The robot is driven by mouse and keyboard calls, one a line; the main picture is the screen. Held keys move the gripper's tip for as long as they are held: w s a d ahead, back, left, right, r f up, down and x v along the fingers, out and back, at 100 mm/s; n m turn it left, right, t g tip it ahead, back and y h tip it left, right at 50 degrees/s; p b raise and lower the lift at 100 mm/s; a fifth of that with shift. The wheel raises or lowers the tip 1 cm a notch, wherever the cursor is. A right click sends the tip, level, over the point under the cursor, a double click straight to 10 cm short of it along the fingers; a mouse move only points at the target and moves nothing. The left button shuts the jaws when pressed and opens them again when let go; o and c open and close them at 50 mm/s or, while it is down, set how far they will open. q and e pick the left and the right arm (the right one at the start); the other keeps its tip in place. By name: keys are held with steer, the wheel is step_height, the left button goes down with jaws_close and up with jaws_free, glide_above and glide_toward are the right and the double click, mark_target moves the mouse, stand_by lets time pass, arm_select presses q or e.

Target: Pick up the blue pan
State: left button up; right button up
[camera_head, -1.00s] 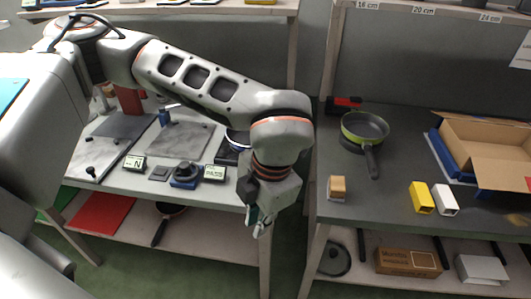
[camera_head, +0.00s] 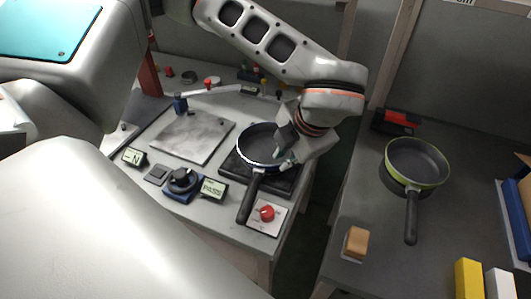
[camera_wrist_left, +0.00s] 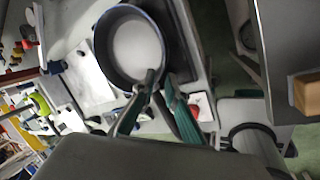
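The blue pan (camera_head: 259,139), dark inside with a blue rim, sits on a black square plate (camera_head: 285,188) on the left table. Its black handle points toward the table's front edge. My left gripper (camera_head: 287,160) is over the pan's right side in the head view. In the left wrist view, the pan (camera_wrist_left: 130,47) lies just beyond the fingertips (camera_wrist_left: 159,82), which are apart with a gap between them. The handle is largely hidden there by the fingers, and I cannot tell whether they touch it. My right gripper is not in view.
A red knob (camera_head: 267,212) is right of the handle. A dial (camera_head: 181,180) and small displays stand to the left, near a metal plate (camera_head: 192,137). A green pan (camera_head: 418,162) and an orange-brown block (camera_head: 356,243) are on the right table, across a gap.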

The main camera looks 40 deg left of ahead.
mark_target(260, 168)
arm_select(q)
steer(key=x, duration=0.5)
steer(key=shift+a, duration=0.1)
jaws_close()
steer(key=shift+r, duration=0.15)
